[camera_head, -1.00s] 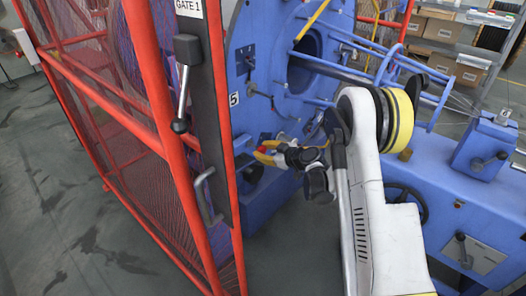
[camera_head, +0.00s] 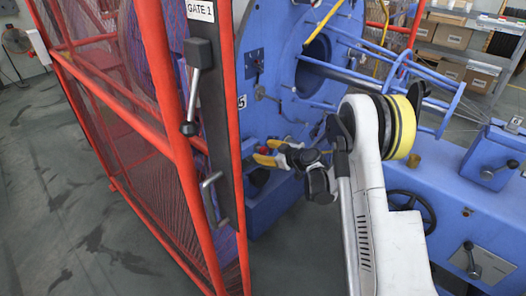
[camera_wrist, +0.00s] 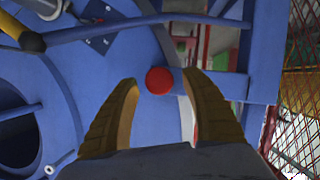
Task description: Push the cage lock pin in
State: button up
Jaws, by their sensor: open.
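The cage lock pin appears to be the round red knob (camera_wrist: 159,80) on the blue machine face in the wrist view. It lies straight ahead, between and just beyond the open yellow fingers of my gripper (camera_wrist: 163,90), with no visible contact. In the head view my gripper (camera_head: 262,152) is beside the blue machine (camera_head: 272,90), close to the red gate's edge. How deep the knob sits cannot be told.
The red mesh gate (camera_head: 170,120) with a lever handle (camera_head: 195,85) and a lower pull handle (camera_head: 211,200) stands close left of my gripper. A blue bar (camera_wrist: 130,27) crosses above the knob in the wrist view. Grey floor (camera_head: 70,200) is clear at left.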

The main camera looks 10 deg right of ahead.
jog(key=v, duration=1.1)
jog(key=shift+s, duration=0.1)
jog(key=s+a+r+m+g+h, duration=0.2)
jog(key=s+a+r+m+g, duration=0.3)
jog(key=s+r, duration=0.75)
jog(key=s+d+m+h, duration=0.1)
jog(key=s+m+h, duration=0.3)
jog(key=s, duration=1.8)
jog(key=shift+s+d+r+h, duration=0.2)
jog(key=shift+r+h, duration=0.2)
jog(key=shift+r, duration=0.05)
